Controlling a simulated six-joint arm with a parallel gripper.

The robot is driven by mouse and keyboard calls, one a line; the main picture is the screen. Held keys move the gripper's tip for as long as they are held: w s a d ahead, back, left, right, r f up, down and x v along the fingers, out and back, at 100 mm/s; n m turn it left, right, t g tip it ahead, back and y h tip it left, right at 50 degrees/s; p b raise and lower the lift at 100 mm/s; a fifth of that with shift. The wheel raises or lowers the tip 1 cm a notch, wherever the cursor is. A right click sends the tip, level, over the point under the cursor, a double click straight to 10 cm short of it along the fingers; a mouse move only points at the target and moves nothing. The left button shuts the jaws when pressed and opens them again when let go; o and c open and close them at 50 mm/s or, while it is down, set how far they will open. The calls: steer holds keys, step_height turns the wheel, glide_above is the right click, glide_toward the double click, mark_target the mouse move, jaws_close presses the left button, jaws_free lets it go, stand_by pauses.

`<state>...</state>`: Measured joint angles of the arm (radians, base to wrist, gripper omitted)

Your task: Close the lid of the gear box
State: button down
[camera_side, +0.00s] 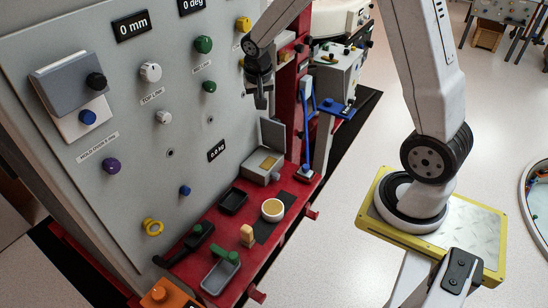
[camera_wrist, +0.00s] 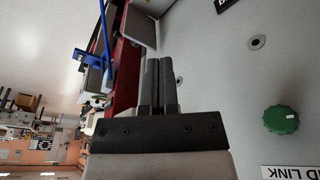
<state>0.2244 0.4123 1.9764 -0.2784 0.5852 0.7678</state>
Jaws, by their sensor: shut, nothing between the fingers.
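The gear box (camera_side: 250,174) is a small grey box on the red shelf, against the grey panel. Its grey lid (camera_side: 273,134) stands raised at the back right side, so the box is open and a yellowish inside shows. My gripper (camera_side: 260,100) is above the box and lid, pointing down, apart from both. It is shut and empty, its two dark fingers together in the wrist view (camera_wrist: 158,65). A grey plate that looks like the lid (camera_wrist: 140,26) shows just beyond the fingertips there. The box body is not clear in that view.
The red shelf (camera_side: 213,237) also holds a cream round bowl (camera_side: 272,209), black tray (camera_side: 232,201), grey tray (camera_side: 219,273) and tools. A blue stand (camera_side: 306,150) rises right of the box. Knobs, including a green one (camera_side: 209,87), stick out from the panel.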

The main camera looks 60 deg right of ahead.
steer(key=w+d+f+m+h, duration=0.1)
steer(key=w+d+m, duration=0.3)
steer(key=d, duration=0.4)
steer(key=m+g+h, duration=0.2)
steer(key=m, duration=0.3)
glide_above(275, 133)
steer(key=shift+w+d+f, duration=0.2)
steer(key=shift+w+f, duration=0.15)
steer(key=shift+f, duration=0.3)
steer(key=shift+f, duration=0.1)
steer(key=a+x, duration=0.1)
steer(key=x, duration=1.9)
steer(key=shift+w+a+f, duration=0.15)
steer(key=shift+a, duration=1.7)
steer(key=shift+a, duration=0.3)
